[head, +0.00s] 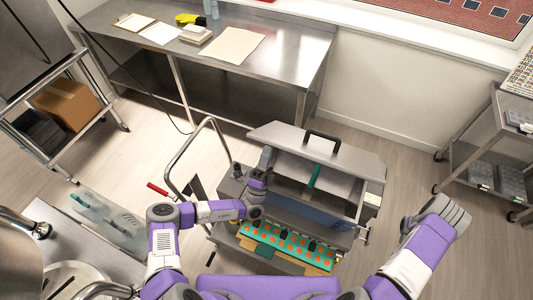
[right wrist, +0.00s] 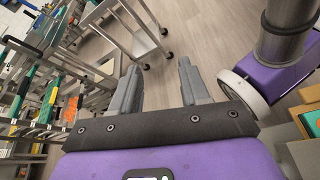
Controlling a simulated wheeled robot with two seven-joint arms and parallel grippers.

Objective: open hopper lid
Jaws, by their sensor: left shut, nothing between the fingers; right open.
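The depositor's hopper (head: 290,180) stands in the middle of the head view. Its grey lid (head: 365,150) has a black handle (head: 322,137) near the upper edge. A green bar shows below the lid; I cannot tell exactly how far the lid is raised. My left gripper (head: 267,157) is shut and empty at the lid's left end; whether it touches the lid is unclear. My right gripper (right wrist: 158,80) is open and empty, held out over the floor to the right of the machine, apart from it.
A green tray with orange rounds (head: 285,246) sits at the machine's front. A bent metal rail (head: 205,130) rises on its left. A steel table (head: 285,65) stands behind. Carts stand at left (head: 75,105) and right (head: 480,135). The floor right of the machine is clear.

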